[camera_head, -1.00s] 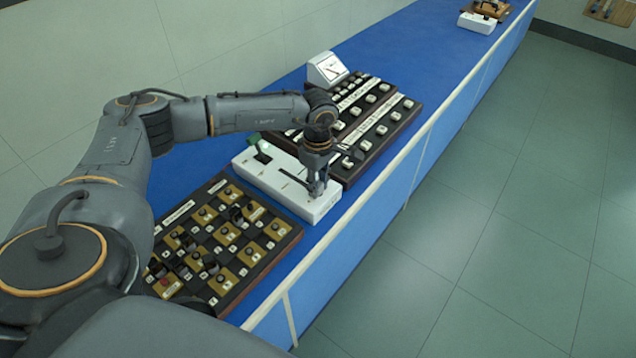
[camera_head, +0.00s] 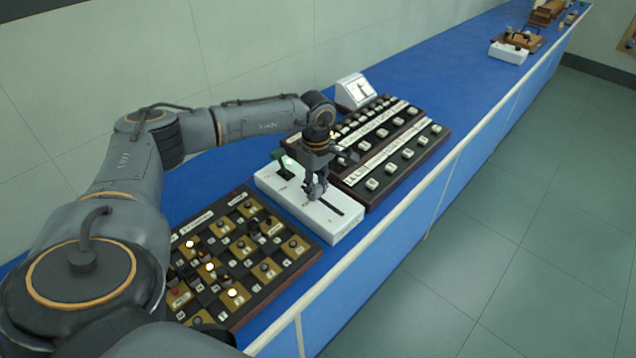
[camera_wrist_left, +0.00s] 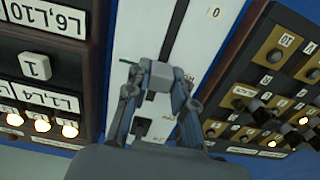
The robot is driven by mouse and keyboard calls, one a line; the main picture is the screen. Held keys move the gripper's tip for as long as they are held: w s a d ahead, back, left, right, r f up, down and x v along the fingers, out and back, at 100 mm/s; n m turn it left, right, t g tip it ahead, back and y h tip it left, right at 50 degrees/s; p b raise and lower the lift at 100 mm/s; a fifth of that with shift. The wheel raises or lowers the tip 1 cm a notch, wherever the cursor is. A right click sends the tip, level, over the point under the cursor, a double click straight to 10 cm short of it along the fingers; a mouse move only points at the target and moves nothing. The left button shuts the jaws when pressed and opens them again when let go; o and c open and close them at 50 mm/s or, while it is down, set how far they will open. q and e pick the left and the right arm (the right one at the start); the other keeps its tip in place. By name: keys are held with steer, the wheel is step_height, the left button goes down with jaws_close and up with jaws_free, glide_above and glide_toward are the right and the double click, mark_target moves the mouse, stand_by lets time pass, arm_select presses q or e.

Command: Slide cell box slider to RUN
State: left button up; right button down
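The white cell box (camera_head: 345,228) lies on the blue bench with a dark straight slot (camera_head: 332,206) in its top. My left gripper (camera_head: 316,194) points down onto the middle of the box, at the slot. In the left wrist view my left gripper's fingertips (camera_wrist_left: 157,70) are close together where the slot (camera_wrist_left: 176,25) ends under them. Labels on the white box (camera_wrist_left: 140,30) are mostly hidden or too small to read. My right gripper is not in view.
A switch board (camera_head: 310,250) with several lit lamps is left of the box. A sloped panel of labelled keys (camera_head: 420,152) is close on the right. A white meter (camera_head: 355,92) is behind. Clear blue bench (camera_head: 430,60) extends beyond; its front edge is close.

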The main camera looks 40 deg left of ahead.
arm_select(q)
steer(key=o, duration=0.3)
steer(key=shift+o, duration=0.5)
steer(key=shift+a, duration=0.2)
step_height(320, 180, up, 12)
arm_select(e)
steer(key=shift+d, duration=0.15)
